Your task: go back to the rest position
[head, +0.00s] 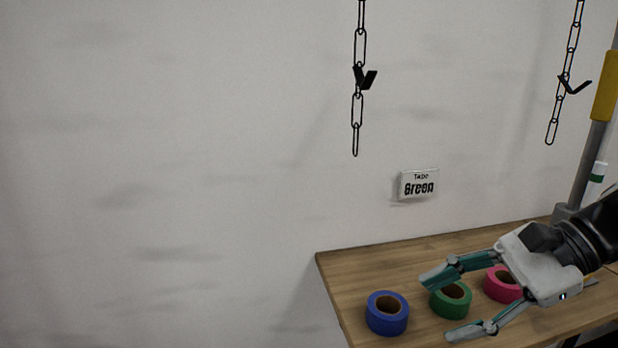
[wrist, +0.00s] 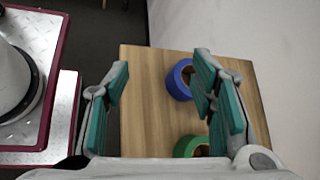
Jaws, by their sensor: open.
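My gripper (head: 447,307) is open and empty above the wooden table, at the right of the head view. In the head view a green tape roll (head: 436,306) stands on the table, beyond and partly behind the fingers. A blue tape roll (head: 386,326) is to its left, near the table's left end. A pink tape roll (head: 494,287) is to its right, partly hidden by my gripper. In the wrist view the right finger partly covers the blue roll (wrist: 176,80).
The wooden table (head: 350,262) stands against a pale wall with a sign reading "Tape Green" (head: 418,184). Two chains with hooks (head: 357,110) hang above. A grey post with a yellow sleeve (head: 605,85) rises at the right. The space left of the table is clear.

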